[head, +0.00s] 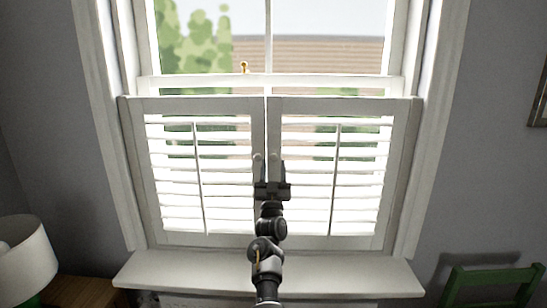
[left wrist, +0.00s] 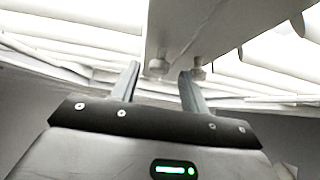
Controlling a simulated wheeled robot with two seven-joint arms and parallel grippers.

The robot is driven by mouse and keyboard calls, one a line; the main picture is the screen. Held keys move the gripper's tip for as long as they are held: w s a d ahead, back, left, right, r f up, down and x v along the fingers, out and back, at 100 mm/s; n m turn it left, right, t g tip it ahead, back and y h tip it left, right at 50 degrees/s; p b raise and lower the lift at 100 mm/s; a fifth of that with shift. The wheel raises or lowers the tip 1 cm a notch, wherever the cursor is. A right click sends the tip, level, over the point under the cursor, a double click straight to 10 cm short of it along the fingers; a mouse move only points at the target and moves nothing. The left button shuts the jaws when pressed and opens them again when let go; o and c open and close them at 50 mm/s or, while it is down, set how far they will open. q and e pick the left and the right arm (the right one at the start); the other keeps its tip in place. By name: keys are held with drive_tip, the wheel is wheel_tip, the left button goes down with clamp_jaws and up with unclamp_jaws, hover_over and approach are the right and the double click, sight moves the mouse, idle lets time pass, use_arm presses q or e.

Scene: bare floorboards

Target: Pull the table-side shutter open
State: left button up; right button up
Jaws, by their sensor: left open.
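The white left shutter (head: 223,165) is the louvred panel on the side of the wooden table. It stands beside the matching right shutter (head: 359,160), and both look shut, meeting at the middle. A small round knob (head: 257,157) sits on the left shutter's inner edge. My left gripper (head: 272,180) is open and empty in front of the seam, and partly hides the right shutter's inner edge. In the left wrist view, one knob (left wrist: 158,67) shows between the fingertips, and a second knob (left wrist: 197,70) shows by the right finger. Contact cannot be told. My right gripper is out of view.
A white sill (head: 190,272) juts out below the shutters. A white lamp (head: 25,258) stands by the wooden table (head: 85,292) at lower left. A green chair (head: 490,285) is at lower right. A brass latch (head: 244,66) sits on the sash above.

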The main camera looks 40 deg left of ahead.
use_arm(q)
drive_tip(key=shift+p+x, duration=0.3)
drive_tip(key=shift+x, duration=0.8)
clamp_jaws()
